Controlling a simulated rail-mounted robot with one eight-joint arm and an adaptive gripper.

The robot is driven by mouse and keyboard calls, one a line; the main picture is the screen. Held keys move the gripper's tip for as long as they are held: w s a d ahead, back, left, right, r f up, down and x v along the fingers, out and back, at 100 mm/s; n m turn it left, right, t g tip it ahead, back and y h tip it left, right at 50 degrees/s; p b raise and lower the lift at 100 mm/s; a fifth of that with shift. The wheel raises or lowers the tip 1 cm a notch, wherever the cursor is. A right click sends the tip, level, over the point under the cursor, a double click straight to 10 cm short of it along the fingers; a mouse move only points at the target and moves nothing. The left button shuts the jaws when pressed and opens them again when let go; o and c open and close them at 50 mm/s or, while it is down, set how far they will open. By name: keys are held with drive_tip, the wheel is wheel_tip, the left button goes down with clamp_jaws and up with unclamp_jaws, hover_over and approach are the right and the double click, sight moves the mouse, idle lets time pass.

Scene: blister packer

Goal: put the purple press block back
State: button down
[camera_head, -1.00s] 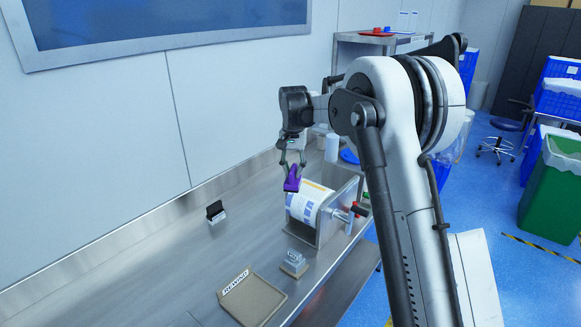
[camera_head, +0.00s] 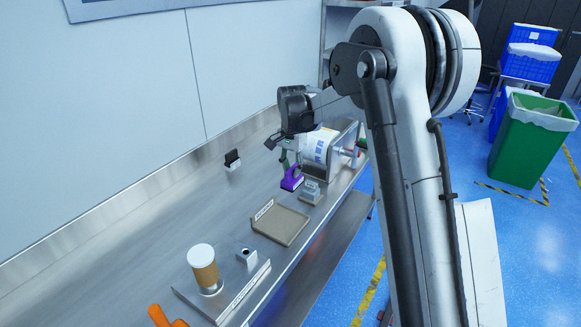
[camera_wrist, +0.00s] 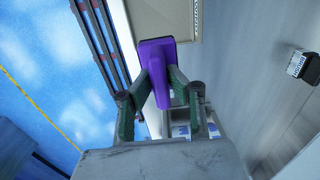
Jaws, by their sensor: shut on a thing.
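The purple press block (camera_head: 291,180) is in my gripper (camera_head: 287,164), above the bench in front of the label roll. The wrist view shows the purple block (camera_wrist: 157,62) between the two green-padded fingers of my gripper (camera_wrist: 160,90), which are shut on its narrow part, with its wide flat end away from the palm. A small grey stand (camera_head: 311,193) is just right of the block in the head view. I cannot tell how high the block is above the bench.
A tan tray (camera_head: 281,222) lies in front of the stand. The label roll (camera_head: 316,146) on its metal holder is behind the gripper. A brown cylinder with a white top (camera_head: 203,268) and an orange item (camera_head: 163,316) are nearer. The bench's left is clear.

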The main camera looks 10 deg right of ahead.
drive_tip(key=shift+w+d, duration=0.1)
drive_tip(key=shift+f+b, duration=0.15)
drive_tip(key=shift+b, duration=0.25)
drive_tip(key=shift+f+b, duration=4.65)
drive_tip(key=shift+f, duration=1.95)
drive_tip(key=shift+f, duration=0.25)
drive_tip(key=c, duration=1.6)
unclamp_jaws()
drive_tip(key=shift+r, duration=0.1)
